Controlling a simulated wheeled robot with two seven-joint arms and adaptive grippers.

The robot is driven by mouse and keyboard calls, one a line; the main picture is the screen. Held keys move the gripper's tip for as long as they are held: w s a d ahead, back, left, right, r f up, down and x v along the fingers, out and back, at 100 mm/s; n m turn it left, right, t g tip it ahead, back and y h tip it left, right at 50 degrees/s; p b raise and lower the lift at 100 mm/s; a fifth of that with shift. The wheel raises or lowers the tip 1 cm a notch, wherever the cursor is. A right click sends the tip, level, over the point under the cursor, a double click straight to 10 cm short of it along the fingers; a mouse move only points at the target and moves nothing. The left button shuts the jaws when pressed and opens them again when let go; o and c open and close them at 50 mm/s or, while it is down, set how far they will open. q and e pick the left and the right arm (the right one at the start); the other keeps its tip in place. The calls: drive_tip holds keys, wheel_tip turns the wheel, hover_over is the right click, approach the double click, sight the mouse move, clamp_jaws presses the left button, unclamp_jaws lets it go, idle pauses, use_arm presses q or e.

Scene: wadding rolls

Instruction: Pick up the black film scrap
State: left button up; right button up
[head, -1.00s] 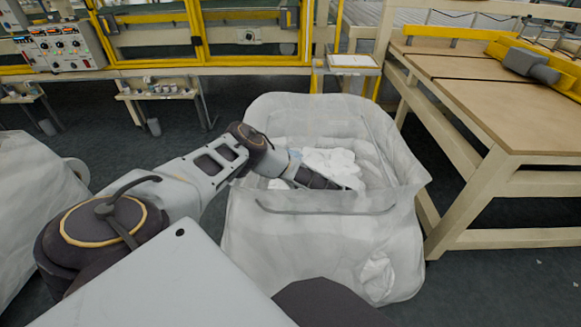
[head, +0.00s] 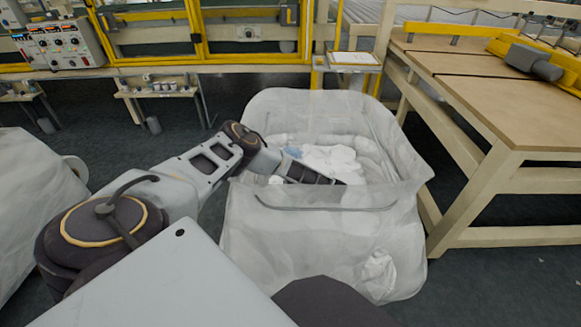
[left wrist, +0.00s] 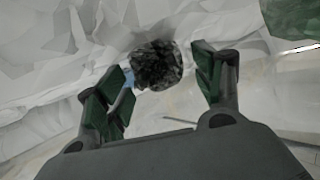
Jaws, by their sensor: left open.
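The black film scrap (left wrist: 157,64) shows in the left wrist view as a dark crumpled lump among white wadding. It lies just ahead of my left gripper (left wrist: 160,82), roughly between the two fingertips. The green-padded fingers are apart, and I cannot tell whether either touches the scrap. In the head view my left gripper (head: 318,176) reaches down inside the clear plastic-lined bin (head: 310,235), and the scrap cannot be made out there. My right gripper is not in view.
White wadding (head: 332,160) and a small blue piece (head: 292,152) lie in the bin. The bin's wall stands around my left gripper. A wooden-topped table (head: 500,105) is at the right. A plastic-wrapped roll (head: 35,205) stands at the left.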

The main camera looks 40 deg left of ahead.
use_arm(q)
drive_tip(key=shift+c, duration=0.4)
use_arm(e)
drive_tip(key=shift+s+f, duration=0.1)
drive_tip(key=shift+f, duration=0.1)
use_arm(q)
drive_tip(key=c, duration=0.9)
drive_tip(key=shift+c, duration=0.2)
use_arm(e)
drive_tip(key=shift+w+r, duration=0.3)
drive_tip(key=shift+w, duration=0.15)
use_arm(q)
drive_tip(key=shift+r+p, duration=0.35)
drive_tip(key=shift+r, duration=0.4)
wheel_tip(320, 180, up, 26)
drive_tip(key=p, duration=0.7)
drive_tip(key=shift+r, duration=0.25)
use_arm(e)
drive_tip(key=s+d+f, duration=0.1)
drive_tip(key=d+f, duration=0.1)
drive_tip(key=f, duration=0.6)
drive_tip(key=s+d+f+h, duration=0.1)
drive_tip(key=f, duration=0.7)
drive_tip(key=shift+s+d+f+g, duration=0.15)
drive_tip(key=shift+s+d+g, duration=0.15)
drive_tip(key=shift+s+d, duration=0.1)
